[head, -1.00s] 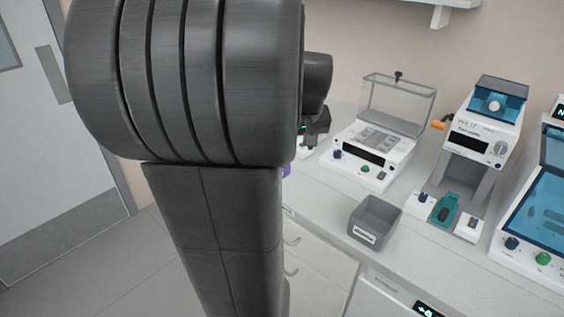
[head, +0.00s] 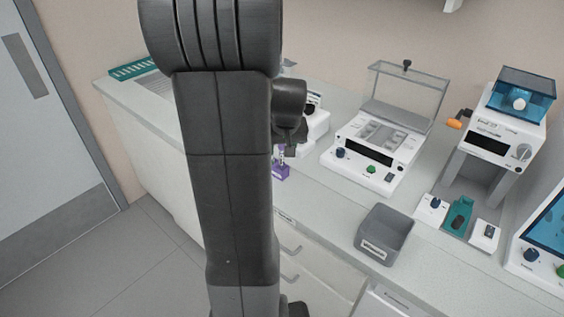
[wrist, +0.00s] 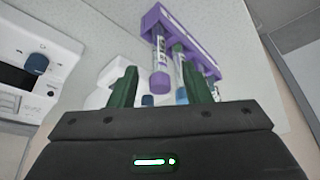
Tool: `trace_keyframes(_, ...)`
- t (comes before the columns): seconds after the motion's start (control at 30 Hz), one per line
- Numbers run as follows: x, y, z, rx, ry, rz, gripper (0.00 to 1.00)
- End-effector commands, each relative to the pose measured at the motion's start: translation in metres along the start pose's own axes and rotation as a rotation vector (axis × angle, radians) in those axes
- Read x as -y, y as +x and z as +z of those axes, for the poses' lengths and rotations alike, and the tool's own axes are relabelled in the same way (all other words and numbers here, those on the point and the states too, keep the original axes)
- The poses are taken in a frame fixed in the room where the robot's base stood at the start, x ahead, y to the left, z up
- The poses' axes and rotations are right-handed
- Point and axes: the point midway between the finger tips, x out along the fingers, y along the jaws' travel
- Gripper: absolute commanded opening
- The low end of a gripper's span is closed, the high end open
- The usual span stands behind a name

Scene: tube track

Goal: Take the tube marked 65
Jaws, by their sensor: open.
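A purple tube rack (wrist: 190,38) shows in the wrist view, holding a few clear tubes with labels. The nearest tube has a purple cap (wrist: 160,83); another has a bluish cap (wrist: 181,96). I cannot read any number on the labels, so I cannot tell which tube is marked 65. My gripper (wrist: 158,75) is open, with its two dark green fingers apart and the purple-capped tube showing between them in the picture. No contact is visible. In the head view the rack (head: 281,172) stands near the counter's front edge, partly hidden by my arm.
A white device with a raised clear lid (head: 372,150) stands to the right of the rack. A device with an orange handle (head: 490,135) stands further right. A teal rack (head: 132,68) lies at the far left.

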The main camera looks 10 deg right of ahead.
Motion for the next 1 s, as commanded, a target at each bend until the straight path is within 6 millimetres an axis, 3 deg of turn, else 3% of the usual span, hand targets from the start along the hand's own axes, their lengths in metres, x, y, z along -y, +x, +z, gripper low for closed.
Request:
trace_keyframes(0.13, 0.0, 0.0, 0.0, 0.0, 0.0, 0.0, 0.44)
trace_keyframes(0.33, 0.0, 0.0, 0.0, 0.0, 0.0, 0.0, 0.05)
trace_keyframes(0.73, 0.0, -0.004, -0.002, -0.001, 0.0, 0.0, 0.04)
trace_keyframes(1.0, 0.0, -0.047, -0.02, -0.006, -0.001, 0.002, 0.04)
